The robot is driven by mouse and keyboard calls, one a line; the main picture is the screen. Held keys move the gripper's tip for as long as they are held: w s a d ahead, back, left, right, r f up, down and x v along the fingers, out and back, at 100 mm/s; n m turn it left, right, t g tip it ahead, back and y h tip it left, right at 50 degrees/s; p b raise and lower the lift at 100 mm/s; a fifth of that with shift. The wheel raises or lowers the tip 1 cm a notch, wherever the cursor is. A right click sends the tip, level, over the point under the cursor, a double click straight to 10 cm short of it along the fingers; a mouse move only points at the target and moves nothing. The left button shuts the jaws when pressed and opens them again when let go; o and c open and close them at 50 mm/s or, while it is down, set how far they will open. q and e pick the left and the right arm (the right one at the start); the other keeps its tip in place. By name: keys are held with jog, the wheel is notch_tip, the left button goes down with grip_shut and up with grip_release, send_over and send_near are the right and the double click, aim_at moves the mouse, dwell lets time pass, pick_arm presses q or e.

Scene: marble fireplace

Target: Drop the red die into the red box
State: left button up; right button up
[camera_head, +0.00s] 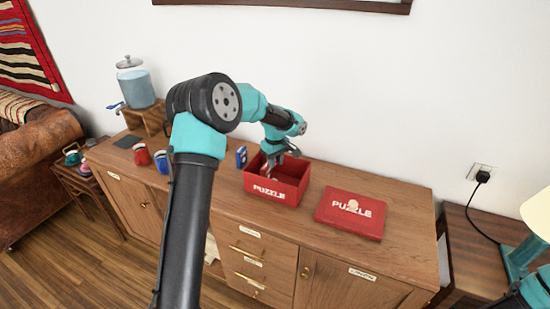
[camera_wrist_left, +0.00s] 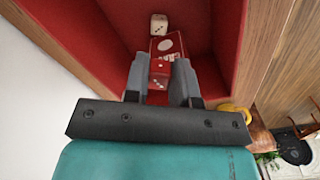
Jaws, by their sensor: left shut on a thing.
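The red box (camera_head: 284,191) stands open on the wooden sideboard, with "PUZZLE" on its front. My left gripper (camera_head: 272,166) points down over the opening of the box. In the left wrist view the left gripper (camera_wrist_left: 160,84) is shut on the red die (camera_wrist_left: 159,70), which has white pips and sits between the two grey fingers. The red inside (camera_wrist_left: 75,50) of the box lies beyond the fingers. A white die (camera_wrist_left: 159,24) and a red-and-white card pack (camera_wrist_left: 167,45) lie inside it. The right gripper is not in view.
A red "PUZZLE" lid (camera_head: 350,222) lies flat to the right of the box. A blue card pack (camera_head: 241,156), a blue mug (camera_head: 162,162) and a red mug (camera_head: 141,154) stand to the left. A drink dispenser (camera_head: 136,86) sits on a wooden stand further left.

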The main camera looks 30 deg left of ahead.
pick_arm(q)
jog(key=o, duration=1)
jog(key=shift+c, duration=0.2)
jog(key=shift+r, duration=0.1)
notch_tip(320, 180, up, 17)
jog(key=shift+d, duration=0.1)
dwell(0.7)
